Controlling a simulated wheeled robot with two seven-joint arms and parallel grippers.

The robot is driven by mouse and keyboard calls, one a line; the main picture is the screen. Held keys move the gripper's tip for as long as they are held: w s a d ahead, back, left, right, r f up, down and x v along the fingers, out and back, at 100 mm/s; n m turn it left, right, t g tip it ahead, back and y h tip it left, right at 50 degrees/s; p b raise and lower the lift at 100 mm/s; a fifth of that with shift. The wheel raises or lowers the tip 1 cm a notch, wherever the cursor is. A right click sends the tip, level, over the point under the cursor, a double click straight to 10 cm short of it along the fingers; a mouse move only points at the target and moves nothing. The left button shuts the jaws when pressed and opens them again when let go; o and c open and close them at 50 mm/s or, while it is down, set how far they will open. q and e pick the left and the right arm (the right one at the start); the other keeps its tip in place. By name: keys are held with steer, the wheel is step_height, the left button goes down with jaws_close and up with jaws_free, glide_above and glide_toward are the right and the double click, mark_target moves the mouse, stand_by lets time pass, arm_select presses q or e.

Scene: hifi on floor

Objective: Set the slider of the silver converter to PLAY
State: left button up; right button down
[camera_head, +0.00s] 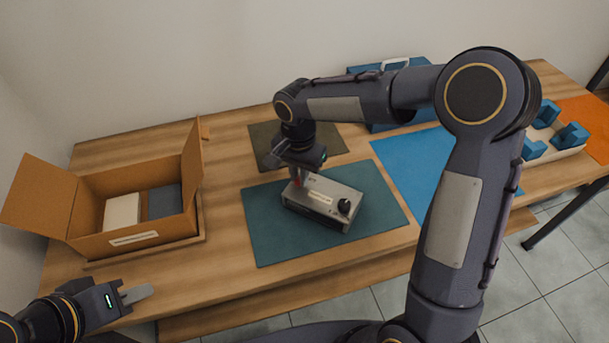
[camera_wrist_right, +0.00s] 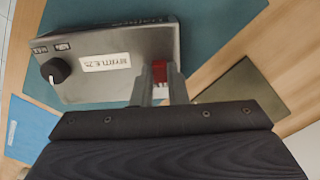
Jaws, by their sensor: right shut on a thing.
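The silver converter (camera_head: 322,201) lies on a teal mat (camera_head: 262,222) in the middle of the table. Its black round knob (camera_head: 344,206) is at its right end, and a pale label is on its face. In the right wrist view the converter (camera_wrist_right: 110,85) shows the knob (camera_wrist_right: 56,70) and small dark labels too small to read. My right gripper (camera_head: 298,178) is at the converter's left end, shut on the red slider (camera_wrist_right: 159,72), which the fingers partly hide. My left gripper (camera_head: 137,293) is at the table's front left, away from the converter; its finger opening cannot be made out.
An open cardboard box (camera_head: 140,238) with a white and a dark item stands at the left. A holder with blue blocks (camera_head: 545,148) is at the right.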

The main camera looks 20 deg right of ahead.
steer(key=shift+w+a, duration=0.55)
steer(key=shift+a, duration=0.05)
steer(key=c, duration=1.4)
jaws_free()
steer(key=shift+r, duration=0.15)
step_height(320, 180, up, 8)
steer(key=shift+f, duration=0.2)
steer(key=shift+d, duration=0.1)
